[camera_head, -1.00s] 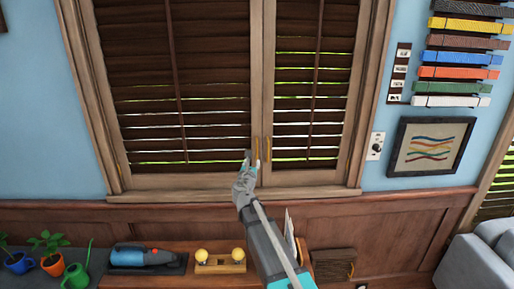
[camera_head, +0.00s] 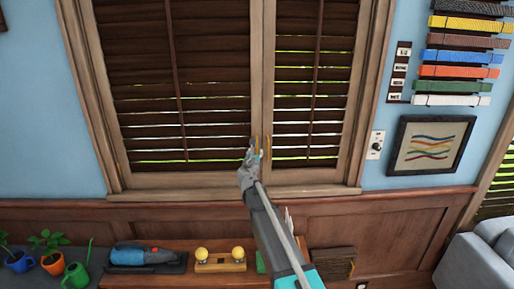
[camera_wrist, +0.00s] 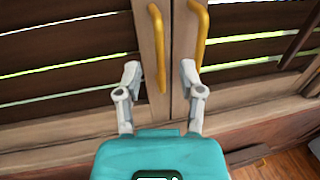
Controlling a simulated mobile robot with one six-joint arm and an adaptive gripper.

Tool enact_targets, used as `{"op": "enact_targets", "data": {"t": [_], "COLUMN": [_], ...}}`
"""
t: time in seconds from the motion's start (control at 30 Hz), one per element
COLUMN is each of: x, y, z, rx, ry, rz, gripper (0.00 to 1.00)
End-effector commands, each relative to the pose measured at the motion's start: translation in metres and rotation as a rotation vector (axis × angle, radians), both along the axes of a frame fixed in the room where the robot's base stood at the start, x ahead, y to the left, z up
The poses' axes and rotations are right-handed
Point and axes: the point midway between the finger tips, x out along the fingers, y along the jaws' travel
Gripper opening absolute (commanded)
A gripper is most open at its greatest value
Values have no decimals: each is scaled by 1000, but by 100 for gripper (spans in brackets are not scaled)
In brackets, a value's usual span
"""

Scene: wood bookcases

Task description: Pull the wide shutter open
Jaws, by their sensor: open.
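The wide shutter (camera_head: 180,90) is the left panel of the window, with dark slats in a light wood frame, and it looks closed. Its yellow handle (camera_wrist: 157,45) stands upright near the shutter's right edge and also shows in the head view (camera_head: 257,143). My gripper (camera_wrist: 160,74) is open, with one fingertip to each side of the lower part of this handle in the wrist view. I cannot tell whether either finger touches it. In the head view my gripper (camera_head: 253,156) is at the handle's lower end and partly covers it.
The narrow shutter (camera_head: 308,90) is closed at the right, with its own yellow handle (camera_wrist: 198,35) close beside the right fingertip. Below the window, a wooden cabinet top (camera_head: 190,268) holds a blue tool (camera_head: 140,255) and a block with yellow knobs (camera_head: 220,260).

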Motion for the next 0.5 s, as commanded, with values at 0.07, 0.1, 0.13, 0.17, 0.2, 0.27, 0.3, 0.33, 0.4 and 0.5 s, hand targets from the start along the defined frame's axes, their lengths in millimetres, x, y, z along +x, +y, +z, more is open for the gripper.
{"op": "enact_targets", "data": {"t": [0.07, 0.1, 0.13, 0.17, 0.2, 0.27, 0.3, 0.33, 0.4, 0.5], "x": [16, 22, 26, 30, 34, 41, 44, 47, 51, 55], "y": [-2, -3, -3, -4, -5, -7, -8, -8, -9, -11], "z": [0, 0, 0, 0, 0, 0, 0, 0, 0, 0], "rx": [0, 0, 0, 0, 0, 0, 0, 0, 0, 0], "ry": [0, 0, 0, 0, 0, 0, 0, 0, 0, 0], "rz": [0, 1, 1, 1, 1, 1, 0, 0, 0, 0], "gripper": [50, 50, 50, 50, 50, 50, 50, 50, 50, 50]}}
